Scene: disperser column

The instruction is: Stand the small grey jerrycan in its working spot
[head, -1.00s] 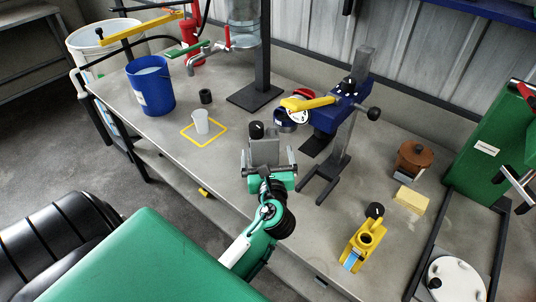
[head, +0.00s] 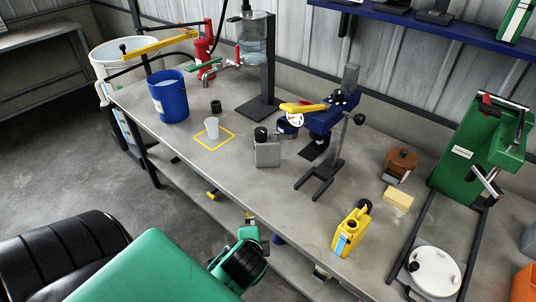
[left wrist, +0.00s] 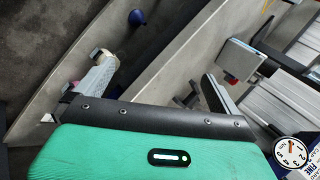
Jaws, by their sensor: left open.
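The small grey jerrycan (head: 267,152) with a black cap stands upright on the bench in the head view. It is right of a yellow square outline (head: 230,141) and left of the dark forked foot (head: 320,178) of the blue-headed column. It stands outside the outline, apart from the foot. My left gripper (head: 250,230) is below and in front of the jerrycan, off the bench's front edge, and apart from it. Its spread fingers show in the left wrist view (left wrist: 158,85), open with nothing between them. My right gripper is not seen.
A white cup (head: 212,128) stands inside the outline. A yellow jerrycan (head: 351,233), a sponge (head: 398,198) and a green machine (head: 470,155) are to the right. Bare bench lies before the grey jerrycan.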

